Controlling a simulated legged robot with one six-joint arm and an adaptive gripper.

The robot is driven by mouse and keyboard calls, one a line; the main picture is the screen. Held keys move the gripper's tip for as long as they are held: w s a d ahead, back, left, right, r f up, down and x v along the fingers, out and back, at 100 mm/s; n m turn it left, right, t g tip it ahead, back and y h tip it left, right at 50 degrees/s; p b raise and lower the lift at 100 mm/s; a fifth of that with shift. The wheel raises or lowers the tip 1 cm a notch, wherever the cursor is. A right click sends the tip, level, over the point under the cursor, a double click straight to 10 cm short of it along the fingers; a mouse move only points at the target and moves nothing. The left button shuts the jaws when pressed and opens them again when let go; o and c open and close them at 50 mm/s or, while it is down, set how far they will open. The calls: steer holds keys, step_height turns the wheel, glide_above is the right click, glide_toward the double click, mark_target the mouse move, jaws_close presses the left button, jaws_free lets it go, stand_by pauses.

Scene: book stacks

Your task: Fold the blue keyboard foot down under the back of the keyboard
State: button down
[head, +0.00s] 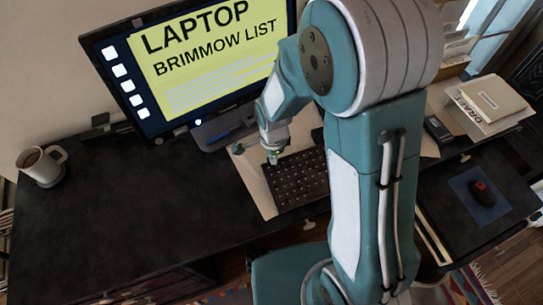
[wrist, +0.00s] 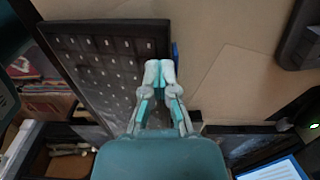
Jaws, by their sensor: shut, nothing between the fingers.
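The dark keyboard (head: 298,180) lies keys up on a tan sheet on the desk, partly hidden by my arm. It also shows in the wrist view (wrist: 98,72). The blue keyboard foot (wrist: 175,54) shows as a narrow blue strip at the keyboard's right edge in the wrist view, mostly hidden behind my fingertips. I cannot make out the foot in the head view. My gripper (wrist: 160,72) is shut and empty, its tips at that edge, close to the foot; contact cannot be told. In the head view, my gripper (head: 272,156) is at the keyboard's far left corner.
A mug (head: 42,166) stands at the far left. A mouse (head: 482,193) lies on a blue pad at the right. The desk left of the keyboard is clear.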

steer(key=shift+w+a, duration=0.25)
steer(key=shift+w, duration=0.6)
steer(key=shift+w+a, duration=0.2)
steer(key=shift+w, duration=0.6)
stand_by(0.5)
steer(key=shift+s+f, duration=0.1)
steer(key=shift+f, duration=1.35)
stand_by(0.6)
steer(key=shift+w+a, duration=0.15)
steer(key=shift+w, duration=0.6)
step_height(320, 180, up, 10)
stand_by(1.1)
stand_by(0.4)
steer(key=s+d+r+n+t, duration=0.1)
steer(key=s+d+r+n, duration=0.25)
steer(key=r, duration=0.35)
steer(key=s+d+r+n+t, duration=0.2)
steer(key=s+d+r+n, duration=0.15)
steer(key=r, duration=0.35)
steer(key=s+d+r+n+t, duration=0.1)
steer(key=s+d+r+n, duration=0.1)
steer(key=s+r+n, duration=0.1)
steer(key=s+d+r+n+t, duration=0.1)
steer(key=s+d+r+n, duration=0.2)
steer(key=s, duration=0.4)
steer(key=shift+s+n+t, duration=0.3)
steer(key=shift+s+n, duration=0.05)
steer(key=shift+n, duration=0.55)
